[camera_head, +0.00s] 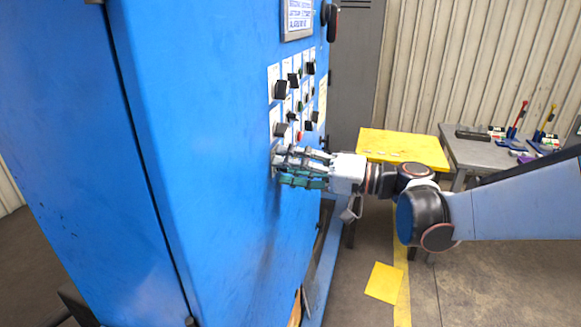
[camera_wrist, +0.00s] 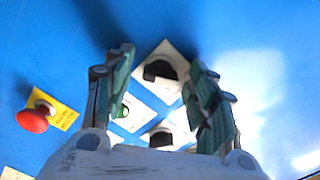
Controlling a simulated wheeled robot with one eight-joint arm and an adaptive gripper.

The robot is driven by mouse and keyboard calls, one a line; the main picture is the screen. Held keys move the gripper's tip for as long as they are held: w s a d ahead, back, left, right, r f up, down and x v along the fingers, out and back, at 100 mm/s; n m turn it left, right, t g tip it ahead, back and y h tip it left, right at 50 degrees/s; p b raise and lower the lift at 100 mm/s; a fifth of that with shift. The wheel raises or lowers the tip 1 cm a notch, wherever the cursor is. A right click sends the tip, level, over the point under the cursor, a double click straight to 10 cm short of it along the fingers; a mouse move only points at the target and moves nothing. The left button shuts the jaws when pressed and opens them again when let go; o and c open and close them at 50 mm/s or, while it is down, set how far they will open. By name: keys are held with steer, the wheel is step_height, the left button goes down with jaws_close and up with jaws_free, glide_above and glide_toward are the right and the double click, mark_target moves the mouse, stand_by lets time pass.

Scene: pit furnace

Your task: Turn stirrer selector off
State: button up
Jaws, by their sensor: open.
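My gripper (camera_head: 274,168) is open beside the blue cabinet's control panel, at its lower near corner. In the wrist view, a black selector knob (camera_wrist: 160,71) on a white plate sits between the two fingertips of my gripper (camera_wrist: 159,62). Both fingers are apart from each other, and nothing is held. I cannot tell whether they touch the knob. A second black knob (camera_wrist: 160,136) and a green button (camera_wrist: 122,111) show nearer the palm. The labels are unreadable, so I cannot tell which knob is the stirrer selector. In the head view, my fingers hide the lowest controls.
The blue cabinet (camera_head: 215,180) fills the left. A red mushroom button (camera_wrist: 32,121) on a yellow plate is left of my fingers. More black knobs (camera_head: 281,90) are higher on the panel. A yellow table (camera_head: 400,146) and a grey table (camera_head: 465,152) with tools stand behind.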

steer(key=v, duration=1.2)
